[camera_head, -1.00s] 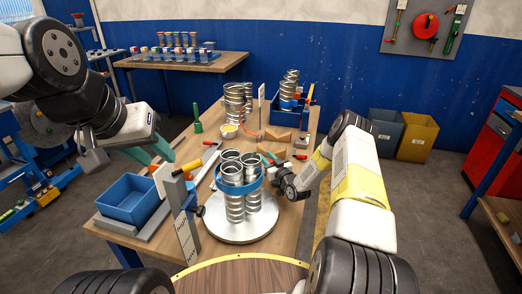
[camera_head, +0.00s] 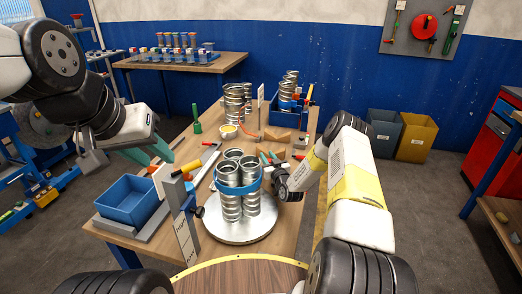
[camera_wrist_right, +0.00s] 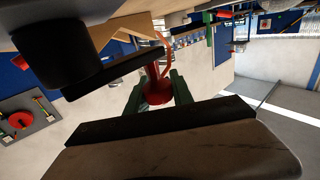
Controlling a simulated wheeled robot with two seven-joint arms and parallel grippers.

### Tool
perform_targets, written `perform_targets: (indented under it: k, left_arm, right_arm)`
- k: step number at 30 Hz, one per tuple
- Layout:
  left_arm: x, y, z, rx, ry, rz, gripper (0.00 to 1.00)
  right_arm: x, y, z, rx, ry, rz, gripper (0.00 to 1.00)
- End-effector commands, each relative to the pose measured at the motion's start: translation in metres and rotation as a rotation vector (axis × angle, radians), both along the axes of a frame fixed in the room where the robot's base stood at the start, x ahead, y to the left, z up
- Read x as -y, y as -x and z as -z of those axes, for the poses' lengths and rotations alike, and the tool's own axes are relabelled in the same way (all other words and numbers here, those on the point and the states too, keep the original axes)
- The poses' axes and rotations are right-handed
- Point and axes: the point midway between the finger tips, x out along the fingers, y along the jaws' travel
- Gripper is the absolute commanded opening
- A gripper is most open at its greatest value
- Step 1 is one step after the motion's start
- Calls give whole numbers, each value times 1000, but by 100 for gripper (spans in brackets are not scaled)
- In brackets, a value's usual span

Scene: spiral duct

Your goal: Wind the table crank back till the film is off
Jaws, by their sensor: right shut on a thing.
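A bundle of silver spiral ducts (camera_head: 230,203) stands upright on a round silver turntable (camera_head: 238,232). A blue band of film (camera_head: 238,189) runs around the bundle at about mid-height. My right gripper (camera_head: 268,158) is behind and to the right of the bundle. In the right wrist view its green fingers (camera_wrist_right: 160,92) are shut on a red crank handle (camera_wrist_right: 157,88); the rest of the crank is mostly hidden. My left gripper (camera_head: 160,150) is over the table's left side, away from the bundle; its finger gap is unclear.
A blue bin (camera_head: 130,200) stands at the table's left edge, next to an upright grey post (camera_head: 183,215) near the turntable. More ducts (camera_head: 235,103) and a blue crate (camera_head: 287,117) stand at the back. Small tools lie between.

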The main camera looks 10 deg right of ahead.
Motion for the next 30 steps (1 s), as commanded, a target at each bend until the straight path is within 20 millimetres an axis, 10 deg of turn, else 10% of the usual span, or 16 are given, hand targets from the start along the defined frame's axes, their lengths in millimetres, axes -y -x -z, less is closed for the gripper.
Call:
perform_targets:
  k: [4,5,8,19,30]
  left_arm:
    - [0,0,0,0,0,0,36]
    - [0,0,0,0,0,0,36]
    - [0,0,0,0,0,0,36]
    - [0,0,0,0,0,0,36]
    - [0,0,0,0,0,0,36]
  right_arm:
    - [1,0,0,0,0,0,0]
    - [1,0,0,0,0,0,34]
    - [1,0,0,0,0,0,50]
    - [1,5,1,-2,0,-2,50]
    - [14,62,1,-4,1,0,50]
